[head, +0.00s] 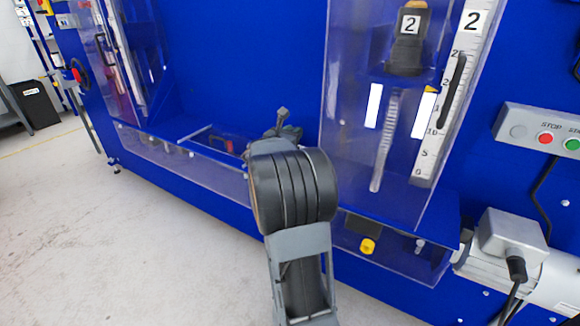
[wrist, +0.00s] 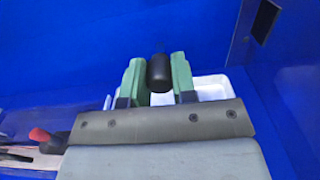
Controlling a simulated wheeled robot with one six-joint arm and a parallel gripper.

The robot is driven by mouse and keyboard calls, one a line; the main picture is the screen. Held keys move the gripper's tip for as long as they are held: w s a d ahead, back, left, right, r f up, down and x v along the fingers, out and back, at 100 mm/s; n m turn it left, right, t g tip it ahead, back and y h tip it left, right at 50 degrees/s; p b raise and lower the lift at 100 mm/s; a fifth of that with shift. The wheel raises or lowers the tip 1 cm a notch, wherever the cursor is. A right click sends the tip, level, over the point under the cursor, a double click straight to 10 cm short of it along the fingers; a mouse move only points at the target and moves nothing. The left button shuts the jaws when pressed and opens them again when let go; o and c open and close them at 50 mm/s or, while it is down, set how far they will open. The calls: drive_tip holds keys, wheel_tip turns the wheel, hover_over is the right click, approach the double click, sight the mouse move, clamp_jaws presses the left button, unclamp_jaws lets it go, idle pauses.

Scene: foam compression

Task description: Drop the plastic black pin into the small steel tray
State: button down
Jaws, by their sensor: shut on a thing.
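The black pin (wrist: 159,73) is a short dark cylinder. In the wrist view it sits between the green fingers of my gripper (wrist: 157,80), which are shut on it. A pale, shallow tray (wrist: 211,87) shows just behind and below the fingers, on the blue surface. The pin appears in front of the tray in the picture, and its height above it is hard to tell. The fingers and gripper body hide much of the tray. In the head view my gripper (head: 285,130) is mostly hidden behind my wrist, over the blue shelf, and I cannot make out the pin there.
A red-tipped part (wrist: 40,135) lies at the lower left of the wrist view. In the head view, a clear guard (head: 345,150) stands right of my arm, around the number 2 column. A clear front panel (head: 180,160) edges the shelf. The floor at left is free.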

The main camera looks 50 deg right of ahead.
wheel_tip(320, 180, down, 2)
drive_tip(key=shift+f+b, duration=0.1)
drive_tip(key=shift+b, duration=0.35)
drive_tip(key=c, duration=0.8)
unclamp_jaws()
drive_tip(key=shift+c, duration=0.2)
drive_tip(key=shift+a, duration=0.15)
drive_tip(key=p+v, duration=0.1)
drive_tip(key=v, duration=1.2)
drive_tip(key=shift+a+p, duration=0.25)
drive_tip(key=shift+p, duration=0.1)
drive_tip(key=shift+s, duration=0.1)
